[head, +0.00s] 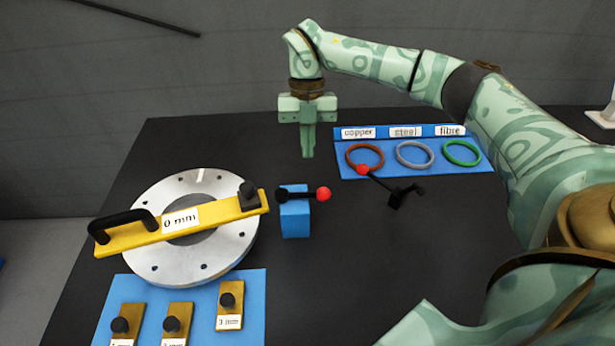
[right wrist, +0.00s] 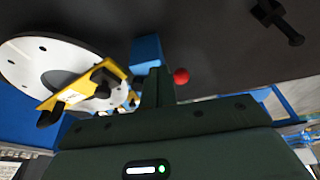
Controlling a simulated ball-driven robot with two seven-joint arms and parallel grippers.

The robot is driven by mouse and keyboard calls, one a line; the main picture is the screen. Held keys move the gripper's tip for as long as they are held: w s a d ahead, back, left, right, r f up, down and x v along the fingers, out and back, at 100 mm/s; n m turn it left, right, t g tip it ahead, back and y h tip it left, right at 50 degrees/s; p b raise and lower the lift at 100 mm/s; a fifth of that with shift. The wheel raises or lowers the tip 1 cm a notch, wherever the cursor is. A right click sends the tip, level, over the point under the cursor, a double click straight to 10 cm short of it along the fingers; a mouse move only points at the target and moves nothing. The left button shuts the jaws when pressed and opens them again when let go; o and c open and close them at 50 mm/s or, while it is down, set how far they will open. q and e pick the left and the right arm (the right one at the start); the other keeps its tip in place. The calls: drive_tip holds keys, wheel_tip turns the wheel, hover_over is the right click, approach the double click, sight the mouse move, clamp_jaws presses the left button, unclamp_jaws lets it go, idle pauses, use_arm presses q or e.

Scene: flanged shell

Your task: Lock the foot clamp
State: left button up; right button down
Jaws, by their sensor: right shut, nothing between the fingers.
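A blue block (head: 295,220) on the black table carries a black lever lying roughly level, with a red ball (head: 323,194) at its right end. Right of it a second black lever device (head: 405,192) stands on the table, its arm slanting up-left to a red ball (head: 362,170). I cannot tell which one is called the foot clamp. My right gripper (head: 308,153) points down, shut and empty, above and behind the blue block, apart from both levers. In the right wrist view the blue block (right wrist: 146,50) and a red ball (right wrist: 181,76) show near the fingers. My left gripper is not in view.
A silver flange (head: 215,258) lies left, with a yellow handled bar (head: 220,213) marked "0 mm" across it. A blue mat (head: 254,300) in front holds brass gauges. A blue mat (head: 480,168) at back right holds copper, steel and fibre rings. The front middle is clear.

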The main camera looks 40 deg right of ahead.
sight(309, 193)
drive_tip(key=s+a+f+b, duration=0.1)
drive_tip(key=s+a+f, duration=0.1)
drive_tip(key=s+f, duration=0.2)
drive_tip(key=shift+a, duration=0.35)
drive_tip(key=shift+s+f, duration=0.1)
